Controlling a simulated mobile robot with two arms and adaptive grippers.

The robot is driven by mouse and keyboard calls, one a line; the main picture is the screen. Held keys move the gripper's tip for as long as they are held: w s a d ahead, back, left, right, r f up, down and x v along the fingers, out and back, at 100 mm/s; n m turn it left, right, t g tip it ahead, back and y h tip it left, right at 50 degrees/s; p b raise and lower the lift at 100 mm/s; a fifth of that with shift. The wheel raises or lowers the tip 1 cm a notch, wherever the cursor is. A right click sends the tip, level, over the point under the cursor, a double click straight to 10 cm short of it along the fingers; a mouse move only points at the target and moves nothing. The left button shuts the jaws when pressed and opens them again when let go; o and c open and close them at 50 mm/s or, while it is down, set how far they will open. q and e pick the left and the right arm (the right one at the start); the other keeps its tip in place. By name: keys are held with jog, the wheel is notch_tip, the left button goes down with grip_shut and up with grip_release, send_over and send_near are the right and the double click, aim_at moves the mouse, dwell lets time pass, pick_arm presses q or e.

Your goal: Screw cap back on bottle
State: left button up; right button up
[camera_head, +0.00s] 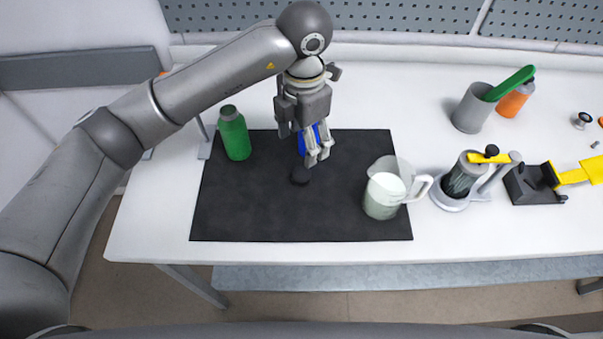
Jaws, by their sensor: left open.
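The green bottle (234,134) stands upright at the back left corner of the black mat (270,215). No cap shows on its top. A small round black cap (300,176) lies on the mat, right of the bottle. My left gripper (317,160) points down just behind and above the cap, with its fingers apart and nothing seen between them. Whether a fingertip touches the cap is hard to tell. Something blue shows between the gripper's links. My right gripper is not in view.
A clear jug (382,195) with pale contents stands on the mat's right side. A drum agitator (463,180), a grey cup (471,108) with a green-handled tool, an orange bottle (514,100) and a black-yellow device (535,185) stand further right. The mat's front left is clear.

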pick_arm(q)
jog(key=p, duration=0.2)
send_over(300, 175)
jog(key=f, duration=0.5)
jog(key=shift+d, duration=0.3)
jog(key=shift+w+f, duration=0.1)
jog(key=shift+f, duration=0.25)
jog(key=shift+a+f, duration=0.1)
jog(key=shift+f, duration=0.3)
jog(key=f+p, duration=0.2)
jog(key=f, duration=0.1)
jog(key=shift+a+f, duration=0.2)
jog(key=shift+f, duration=0.5)
